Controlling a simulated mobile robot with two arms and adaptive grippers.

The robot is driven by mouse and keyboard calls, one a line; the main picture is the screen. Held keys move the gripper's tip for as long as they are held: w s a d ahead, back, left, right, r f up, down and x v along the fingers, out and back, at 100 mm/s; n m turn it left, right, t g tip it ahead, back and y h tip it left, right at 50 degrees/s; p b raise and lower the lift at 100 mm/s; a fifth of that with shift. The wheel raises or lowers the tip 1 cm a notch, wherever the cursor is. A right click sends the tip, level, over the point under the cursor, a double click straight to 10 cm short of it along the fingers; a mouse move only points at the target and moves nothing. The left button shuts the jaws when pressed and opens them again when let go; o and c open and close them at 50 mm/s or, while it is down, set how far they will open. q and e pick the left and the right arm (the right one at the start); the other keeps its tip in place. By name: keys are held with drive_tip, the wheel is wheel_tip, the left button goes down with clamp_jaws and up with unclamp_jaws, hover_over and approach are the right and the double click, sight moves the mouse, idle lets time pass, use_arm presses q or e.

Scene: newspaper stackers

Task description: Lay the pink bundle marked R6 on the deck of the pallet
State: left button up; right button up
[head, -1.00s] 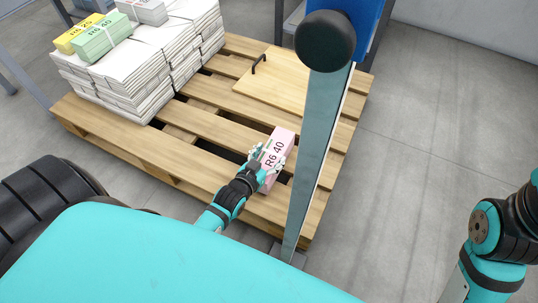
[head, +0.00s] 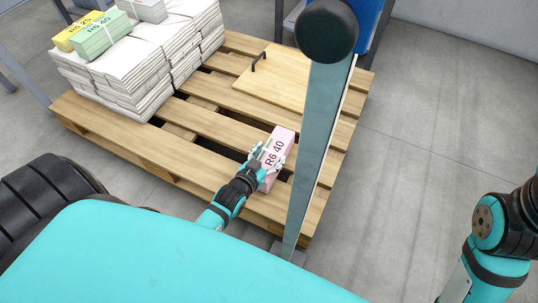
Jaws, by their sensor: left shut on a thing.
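The pink bundle (head: 279,148), marked R6 40, is at the near right part of the wooden pallet (head: 213,128), over the slats. My left gripper (head: 272,159) is shut on the pink bundle from its near side, with fingers on both sides. I cannot tell whether the bundle's underside touches the slats. My right gripper is out of the picture; only part of my right arm shows at the lower right.
Tall white newspaper stacks (head: 128,85) fill the pallet's far left, with a green bundle (head: 107,36) and a yellow bundle (head: 80,31) on top. A wooden board with a black handle (head: 275,80) lies on the far right of the deck. A grey post (head: 312,150) stands in front of the pallet's right side.

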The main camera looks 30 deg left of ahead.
use_arm(q)
drive_tip(key=shift+w+r, duration=0.1)
drive_tip(key=o, duration=1.8)
